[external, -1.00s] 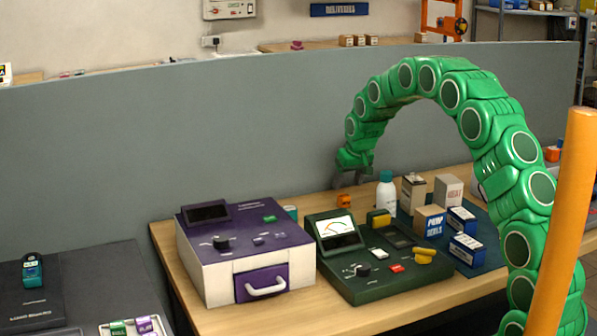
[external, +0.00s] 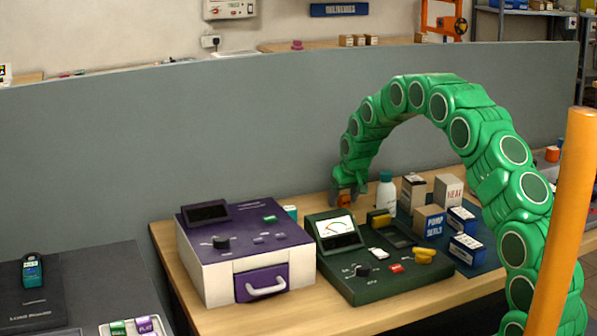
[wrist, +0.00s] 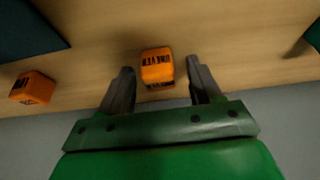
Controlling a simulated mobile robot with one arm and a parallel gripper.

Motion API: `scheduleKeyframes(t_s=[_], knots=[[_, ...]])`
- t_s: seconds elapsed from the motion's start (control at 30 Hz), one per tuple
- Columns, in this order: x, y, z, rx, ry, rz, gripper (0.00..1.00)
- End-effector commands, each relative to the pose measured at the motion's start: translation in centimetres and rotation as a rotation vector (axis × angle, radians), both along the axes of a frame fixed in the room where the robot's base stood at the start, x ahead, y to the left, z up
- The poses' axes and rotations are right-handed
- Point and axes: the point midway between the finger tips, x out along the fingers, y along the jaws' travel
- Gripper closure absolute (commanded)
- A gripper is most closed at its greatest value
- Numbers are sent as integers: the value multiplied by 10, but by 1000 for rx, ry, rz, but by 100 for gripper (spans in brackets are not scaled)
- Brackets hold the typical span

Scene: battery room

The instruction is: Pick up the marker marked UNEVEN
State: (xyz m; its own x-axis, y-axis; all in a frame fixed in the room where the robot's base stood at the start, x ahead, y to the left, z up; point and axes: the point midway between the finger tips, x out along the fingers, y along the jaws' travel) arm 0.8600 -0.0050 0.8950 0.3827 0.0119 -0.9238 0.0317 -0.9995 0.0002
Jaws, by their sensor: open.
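The marker marked UNEVEN (wrist: 157,66) is a small orange cube with dark lettering, on the wooden bench. In the wrist view it sits between the tips of my open gripper (wrist: 160,70), with a gap on each side. In the external view my gripper (external: 348,186) is low over the far side of the bench, by an orange cube (external: 345,201) that it partly covers. A second orange cube (wrist: 32,88) with dark lettering lies to the left in the wrist view; its word is hard to read.
A white bottle (external: 386,190) and several small boxes (external: 430,221) stand right of my gripper. A green meter unit (external: 385,280) and a purple and white unit (external: 245,250) stand nearer. A grey partition (external: 200,140) rises behind the bench.

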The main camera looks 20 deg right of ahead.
Motion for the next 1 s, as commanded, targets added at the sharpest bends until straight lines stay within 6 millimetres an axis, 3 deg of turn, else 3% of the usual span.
scheduleKeyframes(t_s=[0.03, 0.4, 0.77, 1.0], knots=[[0, 0, 0, 0, 0, 0, 38], [0, 0, 0, 0, 0, 0, 91], [0, 0, 6, 0, -1, 0, 91], [1, 0, 36, 0, -2, 0, 91]])
